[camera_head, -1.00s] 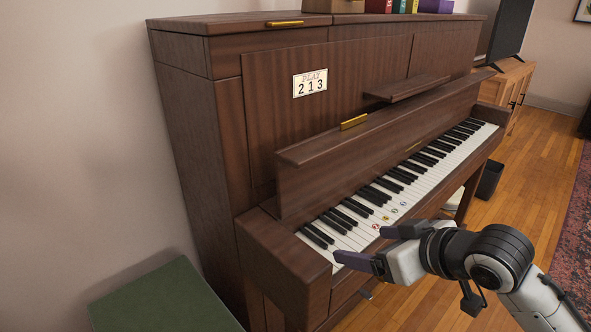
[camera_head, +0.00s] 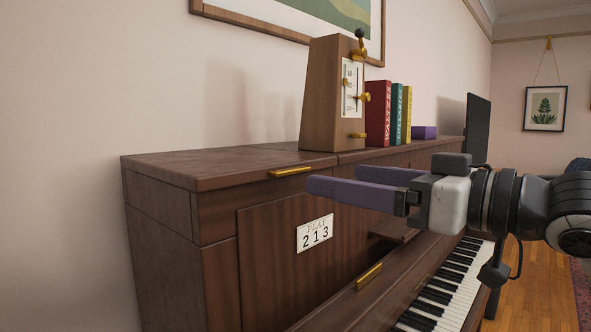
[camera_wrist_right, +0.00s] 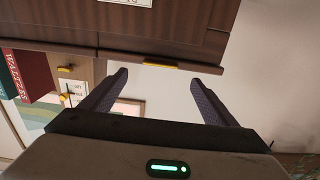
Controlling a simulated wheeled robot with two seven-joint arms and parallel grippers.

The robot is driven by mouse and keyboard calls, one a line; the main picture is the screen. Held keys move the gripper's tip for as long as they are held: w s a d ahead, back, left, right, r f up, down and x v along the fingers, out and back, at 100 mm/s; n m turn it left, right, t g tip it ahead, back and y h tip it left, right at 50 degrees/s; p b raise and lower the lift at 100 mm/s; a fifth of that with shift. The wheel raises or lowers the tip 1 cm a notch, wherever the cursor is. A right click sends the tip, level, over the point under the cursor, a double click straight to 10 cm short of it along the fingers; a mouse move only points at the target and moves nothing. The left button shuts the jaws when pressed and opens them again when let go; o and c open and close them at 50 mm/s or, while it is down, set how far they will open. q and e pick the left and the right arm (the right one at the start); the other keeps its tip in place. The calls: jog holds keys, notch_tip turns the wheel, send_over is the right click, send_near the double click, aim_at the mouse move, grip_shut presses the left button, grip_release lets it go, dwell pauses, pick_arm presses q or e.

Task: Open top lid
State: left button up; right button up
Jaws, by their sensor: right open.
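The piano's top lid (camera_head: 220,165) is a dark brown wooden panel lying shut on the left part of the upright piano. Its brass handle (camera_head: 290,171) sits on the front edge. My right gripper (camera_head: 335,181) is open and empty, at about lid height, with its purple fingers pointing left, apart from the handle. In the right wrist view the picture is turned over; the handle (camera_wrist_right: 161,65) shows just beyond and between the open fingertips (camera_wrist_right: 160,80). My left gripper is not in view.
A wooden metronome (camera_head: 322,95) stands on the piano top near the lid seam. Red, teal and yellow books (camera_head: 378,112) and a purple box (camera_head: 424,132) stand farther right. The fallboard has another brass handle (camera_head: 369,276). A framed picture (camera_head: 275,25) hangs above.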

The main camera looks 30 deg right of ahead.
aim_at(295, 171)
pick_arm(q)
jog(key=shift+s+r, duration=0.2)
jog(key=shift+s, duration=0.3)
pick_arm(e)
jog(key=p+x, duration=0.4)
jog(key=x, duration=0.4)
jog(key=shift+r+p, duration=0.15)
jog(key=shift+p, duration=0.25)
jog(key=shift+w+a, duration=0.15)
jog(key=shift+w, duration=0.05)
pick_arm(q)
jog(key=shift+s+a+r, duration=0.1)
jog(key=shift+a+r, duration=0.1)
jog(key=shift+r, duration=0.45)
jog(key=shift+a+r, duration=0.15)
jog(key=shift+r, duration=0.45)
pick_arm(e)
jog(key=shift+w+a, duration=0.1)
jog(key=shift+w, duration=0.1)
